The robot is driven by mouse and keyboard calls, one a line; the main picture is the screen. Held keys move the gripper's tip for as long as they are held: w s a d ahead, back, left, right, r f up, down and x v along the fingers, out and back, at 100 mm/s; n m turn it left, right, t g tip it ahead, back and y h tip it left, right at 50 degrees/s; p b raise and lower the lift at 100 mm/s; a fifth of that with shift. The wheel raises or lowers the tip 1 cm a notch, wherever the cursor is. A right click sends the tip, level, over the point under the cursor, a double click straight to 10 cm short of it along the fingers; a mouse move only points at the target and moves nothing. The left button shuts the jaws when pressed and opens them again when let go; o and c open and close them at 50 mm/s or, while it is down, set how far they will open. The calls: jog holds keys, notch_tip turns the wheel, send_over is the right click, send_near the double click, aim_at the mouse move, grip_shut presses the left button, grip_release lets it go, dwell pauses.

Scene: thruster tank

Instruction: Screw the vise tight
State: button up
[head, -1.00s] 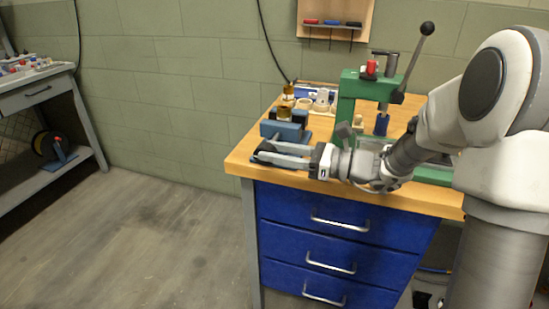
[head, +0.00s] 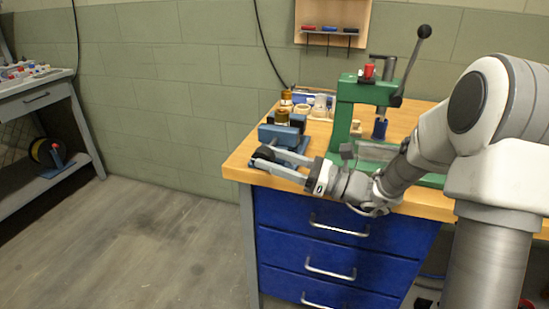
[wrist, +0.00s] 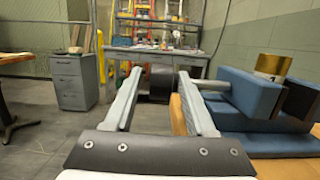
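The small blue vise (head: 284,133) sits at the left end of the wooden bench top, with a brass-coloured cylindrical part (head: 282,117) upright at its jaws. In the wrist view the vise (wrist: 245,95) is at the right, with the brass part (wrist: 272,65) above it. A grey screw shaft (wrist: 215,86) runs left from it toward a dark round knob (wrist: 160,80). My gripper (head: 262,158) is beside the vise at the bench's left edge. Its fingers are apart, and the knob appears between the fingertips (wrist: 160,78). Whether they touch it is unclear.
A green press (head: 345,110) with a long lever stands right of the vise, close to my arm. Small containers (head: 318,104) stand behind the vise. Blue drawers (head: 330,225) are under the bench top (head: 235,168). Open floor lies to the left.

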aim_at(272, 156)
jog(key=shift+o, duration=0.8)
jog(key=shift+s+a, duration=0.2)
jog(key=shift+w, duration=0.1)
jog(key=shift+w+d, duration=0.1)
jog(key=shift+d, duration=0.05)
jog(key=shift+r, duration=0.2)
notch_tip(272, 156, up, 4)
jog(key=p, duration=0.2)
jog(key=shift+r+p, duration=0.1)
jog(key=shift+p, duration=0.25)
jog(key=s+d+r+p, duration=0.3)
jog(key=d+r, duration=0.3)
jog(key=d, duration=0.5)
jog(key=shift+s+r+p, duration=0.2)
jog(key=shift+s+p, duration=0.05)
jog(key=shift+p, duration=0.3)
